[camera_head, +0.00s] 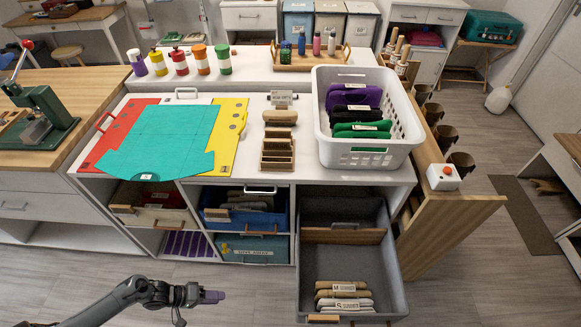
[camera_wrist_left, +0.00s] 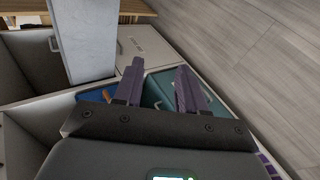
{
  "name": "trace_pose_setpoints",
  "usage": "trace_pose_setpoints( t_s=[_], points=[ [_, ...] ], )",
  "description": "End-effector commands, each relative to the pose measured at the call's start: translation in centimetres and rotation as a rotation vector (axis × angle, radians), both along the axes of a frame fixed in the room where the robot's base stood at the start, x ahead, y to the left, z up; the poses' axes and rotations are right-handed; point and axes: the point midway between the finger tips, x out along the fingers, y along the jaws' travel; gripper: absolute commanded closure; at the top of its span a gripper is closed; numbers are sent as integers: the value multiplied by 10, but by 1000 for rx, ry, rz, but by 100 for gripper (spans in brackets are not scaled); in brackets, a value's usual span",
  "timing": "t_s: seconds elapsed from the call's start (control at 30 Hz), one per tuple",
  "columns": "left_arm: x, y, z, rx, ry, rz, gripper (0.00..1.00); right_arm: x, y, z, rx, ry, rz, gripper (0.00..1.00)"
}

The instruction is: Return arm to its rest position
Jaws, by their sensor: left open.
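My left arm comes in from the lower left in the head view. Its gripper (camera_head: 212,296) is out in front of the cubby shelving, low over the floor, with nothing held. In the left wrist view the two purple fingers (camera_wrist_left: 158,88) stand apart with an empty gap between them. Beyond them are a teal bin (camera_wrist_left: 160,90) and part of a blue bin, both apart from the fingers as far as I can tell. My right gripper does not show in either view.
An open grey drawer (camera_head: 392,262) with folded tan items juts out to the right of the arm. The white counter (camera_head: 300,180) holds a teal shirt (camera_head: 160,140) on a folding board and a white basket (camera_head: 375,152). The floor (camera_head: 240,300) around the gripper is clear.

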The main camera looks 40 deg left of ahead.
Motion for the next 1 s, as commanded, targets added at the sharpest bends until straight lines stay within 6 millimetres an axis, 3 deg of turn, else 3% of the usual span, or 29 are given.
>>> trace_pose_setpoints(
  t_s=[0.03, 0.17, 0.33, 0.47, 0.57, 0.7, 1.0],
  points=[
    [8, -14, 1, 58, -24, -52, 60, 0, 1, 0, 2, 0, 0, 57],
    [27, -23, 5, 261, -78, -170, 60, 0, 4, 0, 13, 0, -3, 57],
    [57, -34, 24, 563, -151, -337, 60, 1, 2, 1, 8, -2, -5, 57],
    [82, -43, 60, 844, -191, -481, 60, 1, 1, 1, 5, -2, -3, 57],
    [94, -49, 98, 1054, -187, -590, 60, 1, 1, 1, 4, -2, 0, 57],
    [93, -57, 153, 1255, -137, -717, 60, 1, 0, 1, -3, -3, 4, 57],
    [60, -70, 238, 1410, -8, -926, 60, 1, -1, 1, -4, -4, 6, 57]
  ],
)
